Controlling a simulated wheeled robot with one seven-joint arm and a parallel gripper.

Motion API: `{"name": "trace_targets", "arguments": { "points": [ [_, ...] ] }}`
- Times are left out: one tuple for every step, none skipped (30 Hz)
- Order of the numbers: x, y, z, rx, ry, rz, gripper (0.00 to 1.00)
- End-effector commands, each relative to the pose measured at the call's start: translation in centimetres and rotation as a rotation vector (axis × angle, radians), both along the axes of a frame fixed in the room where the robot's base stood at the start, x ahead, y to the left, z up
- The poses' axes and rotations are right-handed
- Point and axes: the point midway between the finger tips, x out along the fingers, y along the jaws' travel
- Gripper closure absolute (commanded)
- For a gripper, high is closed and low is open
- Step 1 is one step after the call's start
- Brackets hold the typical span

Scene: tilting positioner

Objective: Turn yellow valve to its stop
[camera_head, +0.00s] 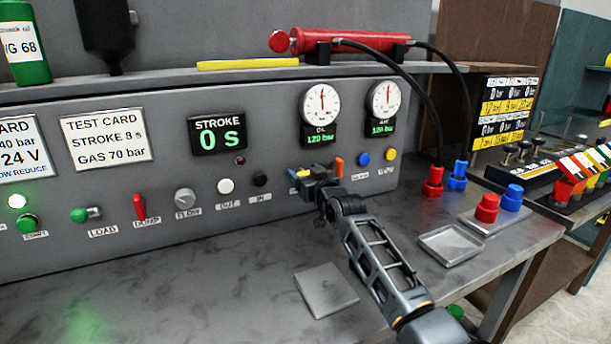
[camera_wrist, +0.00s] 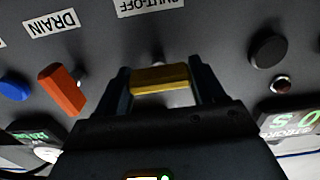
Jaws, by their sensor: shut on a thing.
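The yellow valve handle (camera_wrist: 160,79) sits between the two fingers of my gripper (camera_wrist: 161,85) in the wrist view. The handle lies crosswise in that view, below a "SHUT-OFF" label (camera_wrist: 150,6). My gripper is shut on it. In the head view my gripper (camera_head: 302,178) reaches the panel face under the gauges. Only a small bit of yellow (camera_head: 300,173) shows there; the gripper hides most of the valve.
An orange handle (camera_wrist: 62,90) by the "DRAIN" label and a blue knob (camera_wrist: 14,87) are on one side. A black knob (camera_wrist: 268,50) is on the other. Two gauges (camera_head: 321,104) hang above. A metal tray (camera_head: 450,246) and a flat plate (camera_head: 326,290) lie on the bench.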

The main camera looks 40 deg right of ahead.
Motion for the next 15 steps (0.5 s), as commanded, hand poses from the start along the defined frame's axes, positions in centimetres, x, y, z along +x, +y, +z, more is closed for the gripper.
{"name": "trace_targets", "arguments": {
  "points": [
    [-0.01, 0.01, -0.23, -0.017, 0.004, 0.000, 0.62],
    [-0.01, 0.00, -0.28, -0.029, 0.007, 0.000, 0.62],
    [-0.01, 0.01, -0.34, -0.048, 0.014, 0.000, 0.62],
    [-0.01, 0.01, -0.37, -0.063, 0.018, 0.000, 0.62],
    [0.00, 0.03, -0.38, -0.082, 0.023, 0.000, 0.62],
    [0.00, 0.04, -0.39, -0.107, 0.029, 0.000, 0.62],
    [0.00, 0.05, -0.42, -0.128, 0.035, 0.000, 0.62],
    [0.00, 0.05, -0.46, -0.151, 0.042, -0.001, 0.62],
    [0.01, 0.04, -0.49, -0.183, 0.052, -0.001, 0.62],
    [0.01, 0.04, -0.48, -0.208, 0.058, -0.001, 0.62],
    [0.02, 0.05, -0.45, -0.234, 0.064, -0.001, 0.62],
    [0.03, 0.09, -0.46, -0.270, 0.074, -0.001, 0.62],
    [0.04, 0.14, -0.49, -0.298, 0.084, 0.000, 0.62],
    [0.05, 0.16, -0.51, -0.324, 0.092, 0.000, 0.62],
    [0.03, 0.13, -0.49, -0.361, 0.102, -0.001, 0.62]
  ]
}}
